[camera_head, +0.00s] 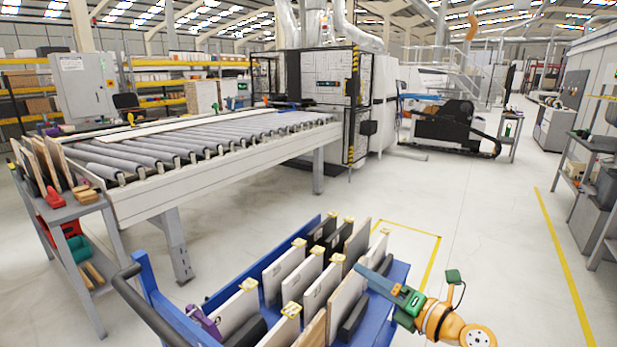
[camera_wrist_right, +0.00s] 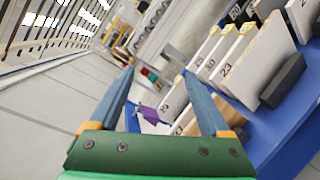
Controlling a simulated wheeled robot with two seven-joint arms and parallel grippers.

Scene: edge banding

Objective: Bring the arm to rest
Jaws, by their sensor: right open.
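My right gripper (camera_head: 384,282) has a green body and slim grey-blue fingers, on an orange arm at the lower right of the head view. It hovers at the right side of a blue cart (camera_head: 398,270) of upright panels. In the right wrist view the fingers (camera_wrist_right: 155,75) stand apart with nothing held between them. The cart's panels (camera_wrist_right: 250,68) rise to the right of the fingers there; some carry printed numbers. My left gripper cannot be made out in either view.
White panels (camera_head: 290,278) with yellow-topped corners and dark blocks fill the cart. A small purple object (camera_head: 203,322) is at its left. A roller conveyor (camera_head: 220,150) stands behind, a grey side rack (camera_head: 85,210) at left. Open floor (camera_head: 490,230) lies to the right.

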